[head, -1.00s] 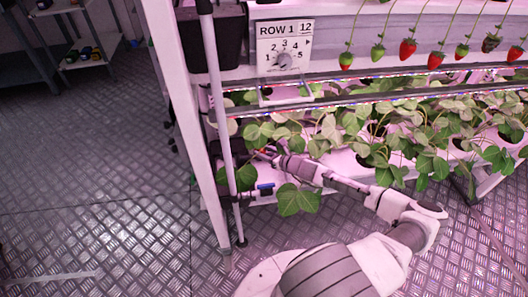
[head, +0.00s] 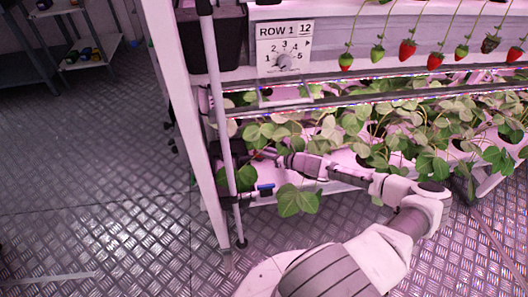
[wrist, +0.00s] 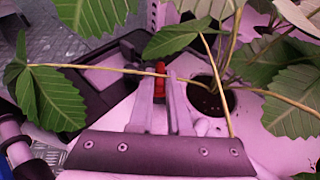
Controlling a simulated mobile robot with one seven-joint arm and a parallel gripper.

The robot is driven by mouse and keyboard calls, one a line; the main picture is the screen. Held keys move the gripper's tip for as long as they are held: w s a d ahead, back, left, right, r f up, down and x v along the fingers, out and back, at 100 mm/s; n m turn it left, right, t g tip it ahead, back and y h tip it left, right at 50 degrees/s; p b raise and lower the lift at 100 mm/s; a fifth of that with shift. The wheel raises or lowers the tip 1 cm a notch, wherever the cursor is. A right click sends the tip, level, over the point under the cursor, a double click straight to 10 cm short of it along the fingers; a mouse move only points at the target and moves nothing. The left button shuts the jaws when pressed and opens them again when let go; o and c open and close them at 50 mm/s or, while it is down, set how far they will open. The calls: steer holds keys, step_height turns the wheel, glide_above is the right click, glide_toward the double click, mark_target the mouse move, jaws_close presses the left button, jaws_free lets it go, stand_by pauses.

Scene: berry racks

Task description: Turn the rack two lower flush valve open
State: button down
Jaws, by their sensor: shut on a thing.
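A small red part (wrist: 160,82), apparently the valve handle, stands between the fingertips of my gripper (wrist: 162,92) in the wrist view. My gripper is shut on it. In the head view my gripper (head: 268,154) reaches left among the leaves at the left end of the lower planting tier, and leaves hide its fingertips. The red part cannot be made out clearly there. A blue-handled part (head: 265,188) sits lower on the front of the rack, apart from my gripper. The valve body and its pipe are mostly hidden.
Strawberry leaves (head: 298,200) hang around my gripper, and stems cross over it in the wrist view. A white post (head: 190,140) and a thin pole (head: 226,130) stand just left. A ROW 1 sign (head: 285,46) hangs above.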

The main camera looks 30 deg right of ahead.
steer(key=n+g+y, duration=0.2)
steer(key=n+y, duration=0.1)
steer(key=w+d+n+g+y, duration=0.1)
steer(key=n, duration=0.1)
steer(key=shift+g+y, duration=0.3)
steer(key=shift+w+d+n+g+y, duration=0.15)
steer(key=shift+n+g+y, duration=0.45)
steer(key=shift+n+g, duration=0.35)
steer(key=shift+w+d+n+g+y, duration=0.1)
steer(key=shift+n+g+y, duration=0.5)
steer(key=shift+n+g, duration=0.35)
steer(key=shift+w+n+g+y, duration=0.15)
steer(key=shift+n+g+y, duration=0.15)
steer(key=shift+n+g, duration=0.55)
steer(key=c, duration=0.9)
jaws_free()
steer(key=shift+o, duration=0.2)
steer(key=shift+s+m+t, duration=0.25)
steer(key=shift+m+t, duration=0.6)
steer(key=shift+t, duration=0.1)
